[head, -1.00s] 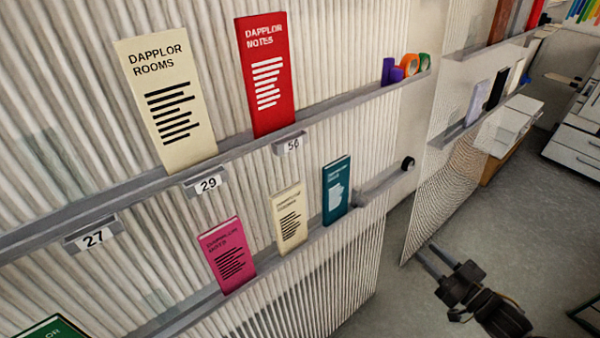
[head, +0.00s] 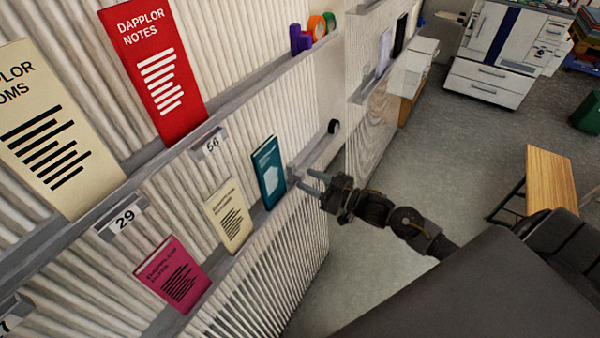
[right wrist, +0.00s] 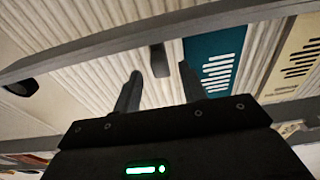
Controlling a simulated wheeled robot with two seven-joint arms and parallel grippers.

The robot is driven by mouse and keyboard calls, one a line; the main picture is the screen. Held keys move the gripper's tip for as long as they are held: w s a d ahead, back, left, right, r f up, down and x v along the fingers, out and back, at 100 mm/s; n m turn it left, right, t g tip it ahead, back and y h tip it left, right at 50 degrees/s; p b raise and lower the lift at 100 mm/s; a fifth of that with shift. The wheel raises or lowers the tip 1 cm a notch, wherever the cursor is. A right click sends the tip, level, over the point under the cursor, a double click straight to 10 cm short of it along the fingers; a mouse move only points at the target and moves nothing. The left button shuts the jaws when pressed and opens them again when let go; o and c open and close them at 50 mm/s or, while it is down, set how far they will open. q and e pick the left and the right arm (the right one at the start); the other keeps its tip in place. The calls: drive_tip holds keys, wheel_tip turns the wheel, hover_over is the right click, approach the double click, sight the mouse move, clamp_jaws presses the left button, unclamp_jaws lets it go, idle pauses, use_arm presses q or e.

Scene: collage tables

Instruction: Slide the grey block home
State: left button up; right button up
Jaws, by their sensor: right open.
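The small grey block (right wrist: 159,60) shows in the right wrist view against the ribbed wall panel, touching the edge of the grey shelf rail (right wrist: 120,42). It lies between the lines of my two fingers, beside the teal booklet (right wrist: 212,62). In the head view the block (head: 293,172) is a small grey shape just right of the teal booklet (head: 268,173), partly hard to make out. My right gripper (head: 311,184) is open and empty, close in front of the rail near the block. I cannot tell whether a finger touches it. My left gripper is not in view.
A cream booklet (head: 229,215) and a pink booklet (head: 173,274) stand further left on the lower rail. A black round end piece (head: 333,127) is at the rail's far end. The upper rail holds a red booklet (head: 153,70) and tape rolls. Open floor lies right of the panel.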

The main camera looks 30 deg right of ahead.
sight(303, 177)
drive_tip(key=shift+p+x, duration=0.3)
drive_tip(key=shift+x, duration=1.55)
drive_tip(key=shift+c, duration=0.4)
clamp_jaws()
